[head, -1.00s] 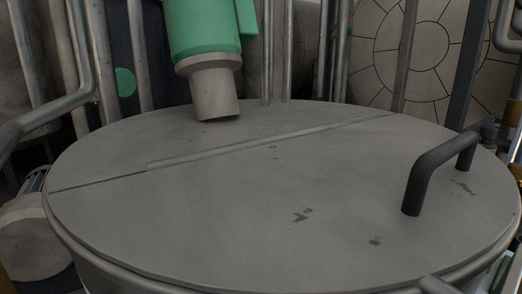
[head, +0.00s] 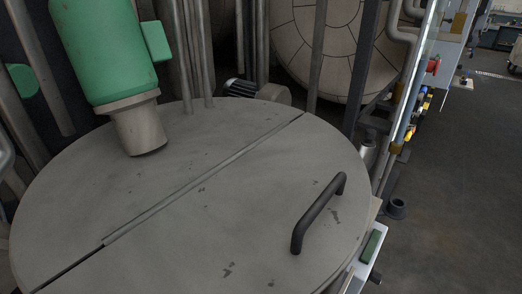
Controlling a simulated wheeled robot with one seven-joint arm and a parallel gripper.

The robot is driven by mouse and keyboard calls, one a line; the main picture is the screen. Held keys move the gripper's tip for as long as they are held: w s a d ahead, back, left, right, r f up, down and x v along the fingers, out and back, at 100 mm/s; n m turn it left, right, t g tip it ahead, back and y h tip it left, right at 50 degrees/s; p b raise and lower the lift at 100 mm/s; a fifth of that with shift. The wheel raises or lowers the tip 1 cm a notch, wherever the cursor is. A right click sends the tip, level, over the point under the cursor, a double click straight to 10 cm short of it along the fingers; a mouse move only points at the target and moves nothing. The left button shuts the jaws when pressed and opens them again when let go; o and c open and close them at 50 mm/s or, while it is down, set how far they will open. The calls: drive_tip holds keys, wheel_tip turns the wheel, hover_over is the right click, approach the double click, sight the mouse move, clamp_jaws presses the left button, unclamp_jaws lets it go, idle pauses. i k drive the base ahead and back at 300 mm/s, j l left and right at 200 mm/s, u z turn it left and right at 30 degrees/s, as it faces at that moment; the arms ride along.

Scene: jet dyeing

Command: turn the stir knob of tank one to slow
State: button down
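A large round grey tank lid (head: 215,225) fills the lower left of the head view. It has a seam across it and a black bar handle (head: 319,213) on its right part. A green motor (head: 105,48) on a grey collar stands at the lid's back left. No stir knob can be made out, and I cannot tell which tank this is. A panel edge with a green strip (head: 371,246) shows at the lid's right side, mostly cut off or hidden. My gripper is not in view.
Pipes and a dark post (head: 364,65) stand behind the lid, with a large round vessel end (head: 325,40) beyond. A tall panel seen edge-on, with a red knob (head: 433,66) and coloured parts, stands at the right. Open dark floor (head: 460,190) lies right of it.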

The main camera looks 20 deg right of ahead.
sight(375, 276)
drive_tip(key=k+l+z, duration=0.1)
drive_tip(key=k+z, duration=0.25)
drive_tip(key=i+l+z, duration=0.1)
drive_tip(key=l+z, duration=0.3)
drive_tip(key=i+l+z, duration=0.15)
drive_tip(key=z, duration=0.2)
